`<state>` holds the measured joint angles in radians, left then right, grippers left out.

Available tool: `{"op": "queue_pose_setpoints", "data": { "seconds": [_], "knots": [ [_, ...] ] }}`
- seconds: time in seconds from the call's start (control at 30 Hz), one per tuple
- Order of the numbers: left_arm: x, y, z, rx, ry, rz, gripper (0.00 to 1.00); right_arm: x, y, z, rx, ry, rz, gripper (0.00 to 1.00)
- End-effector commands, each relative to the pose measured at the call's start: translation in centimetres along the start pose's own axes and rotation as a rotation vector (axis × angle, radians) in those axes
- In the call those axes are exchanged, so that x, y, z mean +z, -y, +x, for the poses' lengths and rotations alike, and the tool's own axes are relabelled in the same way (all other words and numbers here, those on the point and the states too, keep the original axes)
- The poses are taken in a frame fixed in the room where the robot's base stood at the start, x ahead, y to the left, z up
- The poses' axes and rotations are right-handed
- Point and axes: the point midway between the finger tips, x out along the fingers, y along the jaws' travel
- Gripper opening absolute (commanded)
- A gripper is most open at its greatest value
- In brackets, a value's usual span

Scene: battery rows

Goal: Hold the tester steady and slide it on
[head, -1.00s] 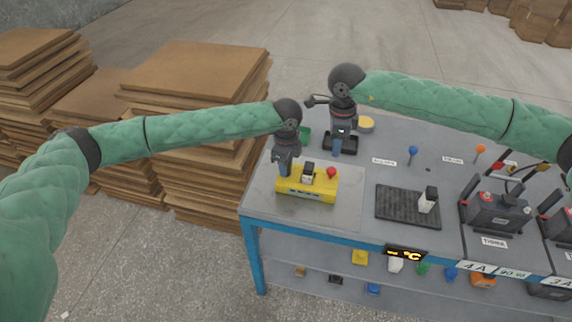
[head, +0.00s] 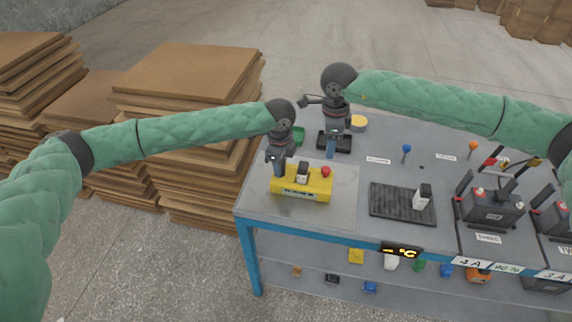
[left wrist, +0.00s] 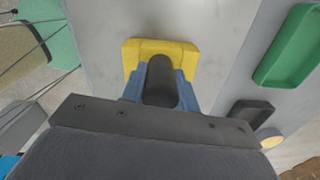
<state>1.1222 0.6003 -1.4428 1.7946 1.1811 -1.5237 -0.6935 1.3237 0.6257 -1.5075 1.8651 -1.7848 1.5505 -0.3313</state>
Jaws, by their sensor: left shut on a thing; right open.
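The yellow tester (head: 303,190) lies on a pale grey mat at the left end of the workbench. It has a red knob on top and a small dark-and-white block (head: 302,172) standing on it. My left gripper (head: 277,172) is shut at the tester's left end. In the left wrist view, its blue fingers (left wrist: 160,92) close on a dark upright grip above the yellow body of the tester (left wrist: 140,50). My right gripper (head: 331,154) is open and empty behind the tester, in front of a black tray (head: 345,143); its fingers are small in view.
A black ribbed mat (head: 390,202) with a white-and-black block (head: 423,196) lies to the right of the tester. Black battery units (head: 490,212) stand further right. A green tray (head: 299,135) and a yellow round dish (head: 358,122) are at the back. Cardboard stacks (head: 185,130) stand left of the bench.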

Motion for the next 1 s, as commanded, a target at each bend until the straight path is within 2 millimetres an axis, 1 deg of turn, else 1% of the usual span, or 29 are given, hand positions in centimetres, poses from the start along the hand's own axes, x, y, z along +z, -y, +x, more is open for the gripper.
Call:
{"op": "queue_pose_setpoints", "data": {
  "seconds": [0.13,0.27,0.47,0.63,0.8,1.0],
  "knots": [
    [0.0,0.0,0.0,-0.001,0.000,0.000,0.00,0.2,-0.5,0.9,0.015,0.007,0.000,0.50],
    [0.0,0.0,-0.1,-0.001,0.000,0.000,0.00,0.9,-0.4,0.0,0.013,0.041,0.026,0.50],
    [0.0,0.0,-0.1,-0.001,0.000,0.000,0.00,0.8,-0.1,-1.2,0.007,0.040,0.233,0.50],
    [0.0,0.0,0.0,-0.001,0.000,0.000,0.00,0.6,0.1,-2.1,0.002,0.032,0.448,0.50],
    [0.0,0.0,0.0,-0.001,0.000,0.000,0.00,0.3,0.1,-2.3,0.000,0.016,0.675,0.50],
    [0.0,0.0,-0.1,-0.001,0.000,0.000,0.00,0.0,0.0,-2.3,-0.001,0.001,0.859,0.50]
  ]
}}
